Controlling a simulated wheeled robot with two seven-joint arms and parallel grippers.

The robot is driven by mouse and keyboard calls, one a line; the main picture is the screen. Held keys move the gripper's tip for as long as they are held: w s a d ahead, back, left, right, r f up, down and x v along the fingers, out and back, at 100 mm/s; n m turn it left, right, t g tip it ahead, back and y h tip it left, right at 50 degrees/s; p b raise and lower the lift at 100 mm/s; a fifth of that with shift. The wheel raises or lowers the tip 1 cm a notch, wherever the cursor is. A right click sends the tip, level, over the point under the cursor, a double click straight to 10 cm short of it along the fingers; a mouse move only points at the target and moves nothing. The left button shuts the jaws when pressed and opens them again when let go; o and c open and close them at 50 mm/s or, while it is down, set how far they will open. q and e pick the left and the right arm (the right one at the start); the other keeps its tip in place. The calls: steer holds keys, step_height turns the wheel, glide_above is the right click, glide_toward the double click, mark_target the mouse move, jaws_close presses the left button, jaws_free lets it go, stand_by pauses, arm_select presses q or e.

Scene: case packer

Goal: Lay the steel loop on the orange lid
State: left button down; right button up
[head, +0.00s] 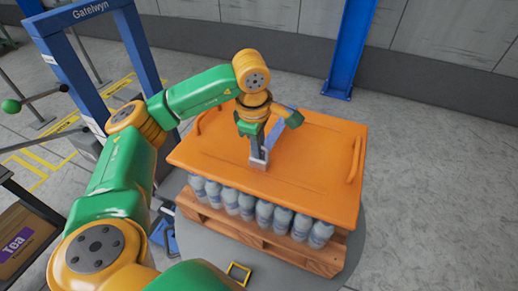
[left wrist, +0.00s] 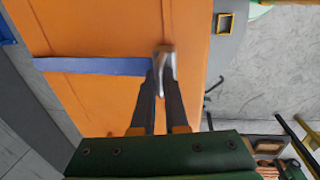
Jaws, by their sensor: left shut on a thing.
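The orange lid (head: 310,155) lies flat over a pallet load of bottles, with a raised handle at its left and right ends. My left gripper (head: 259,160) is over the lid's front middle part, pointing down. In the left wrist view its fingers (left wrist: 163,75) are shut on a grey metal piece, the steel loop (left wrist: 166,54), with the lid (left wrist: 105,30) behind it. A blue strip (left wrist: 92,66) runs left from the fingertips. The fingers hide part of the loop, and I cannot tell whether it touches the lid. My right gripper is not in view.
Clear bottles (head: 262,213) stand under the lid on a wooden pallet (head: 290,250). The pallet rests on a round grey platform (head: 215,240) with a yellow square frame (head: 238,273) on it. Blue posts (head: 350,45) stand behind and at left. A Tea box (head: 22,240) is at lower left.

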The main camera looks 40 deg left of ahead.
arm_select(q)
steer(key=shift+s+f, duration=0.15)
steer(key=shift+f, duration=0.9)
steer(key=c, duration=0.9)
jaws_free()
steer(key=shift+c, duration=0.2)
steer(key=shift+r, duration=0.35)
steer(key=r, duration=0.5)
steer(key=shift+s+d+r+b, duration=0.2)
steer(key=shift+s+r+b, duration=0.05)
steer(key=shift+s+b, duration=0.15)
step_height(320, 180, up, 6)
steer(key=s+p, duration=0.1)
steer(key=p, duration=0.1)
